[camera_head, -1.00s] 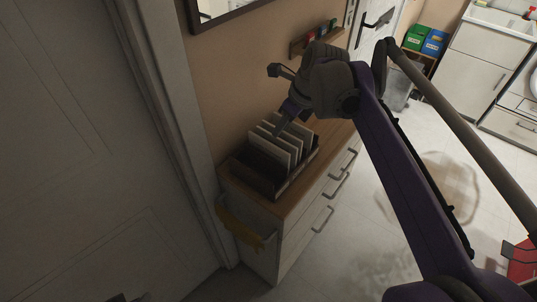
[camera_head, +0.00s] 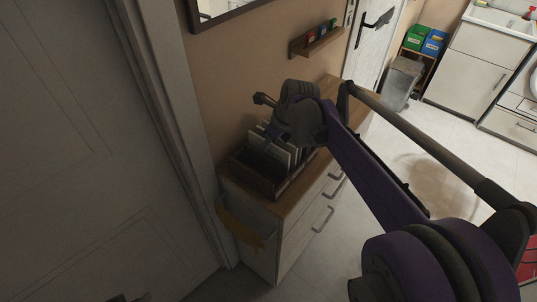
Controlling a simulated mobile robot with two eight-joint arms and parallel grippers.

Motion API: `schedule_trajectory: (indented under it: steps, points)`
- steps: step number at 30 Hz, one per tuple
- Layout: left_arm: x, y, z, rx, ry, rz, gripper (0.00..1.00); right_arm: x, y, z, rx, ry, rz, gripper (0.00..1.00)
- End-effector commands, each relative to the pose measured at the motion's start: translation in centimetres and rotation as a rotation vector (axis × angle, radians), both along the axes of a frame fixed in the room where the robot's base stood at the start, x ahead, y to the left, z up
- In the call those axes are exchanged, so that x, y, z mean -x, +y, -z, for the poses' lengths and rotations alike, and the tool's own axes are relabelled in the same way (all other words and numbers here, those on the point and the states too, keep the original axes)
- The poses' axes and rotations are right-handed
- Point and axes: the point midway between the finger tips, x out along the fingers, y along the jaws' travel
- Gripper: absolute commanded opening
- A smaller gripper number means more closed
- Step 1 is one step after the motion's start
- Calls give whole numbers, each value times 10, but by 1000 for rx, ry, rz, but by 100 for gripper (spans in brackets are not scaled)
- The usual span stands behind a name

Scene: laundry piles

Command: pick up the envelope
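Several pale envelopes (camera_head: 270,150) stand upright in a dark wooden holder (camera_head: 248,178) on top of a small cabinet. My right gripper (camera_head: 268,139) is right at the envelopes, pointing down and to the left over the holder. Its fingertips are small and dark against the holder, so I cannot tell whether they are apart or closed, or whether they touch an envelope. My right wrist hides the rear envelopes. My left gripper does not show.
The cabinet (camera_head: 300,208) has a wooden top and drawers with metal handles. A small wall shelf (camera_head: 318,43) with coloured items hangs above it. A yellow cloth (camera_head: 238,226) hangs on its left side. A grey bin (camera_head: 402,82) stands behind. The floor to the right is open.

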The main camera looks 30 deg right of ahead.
Motion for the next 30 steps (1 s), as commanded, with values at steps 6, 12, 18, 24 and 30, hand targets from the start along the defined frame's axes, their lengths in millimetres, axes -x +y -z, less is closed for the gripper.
schedule_trajectory:
  steps: [6,12,18,24,30]
  points:
    - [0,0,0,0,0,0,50,0,0,0,0,0,0,26]
    - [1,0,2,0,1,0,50,0,0,2,0,0,0,26]
    - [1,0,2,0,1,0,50,0,0,2,0,0,0,0]
    - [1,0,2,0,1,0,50,0,0,2,0,0,0,0]
    - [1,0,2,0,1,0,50,0,0,2,0,0,0,0]
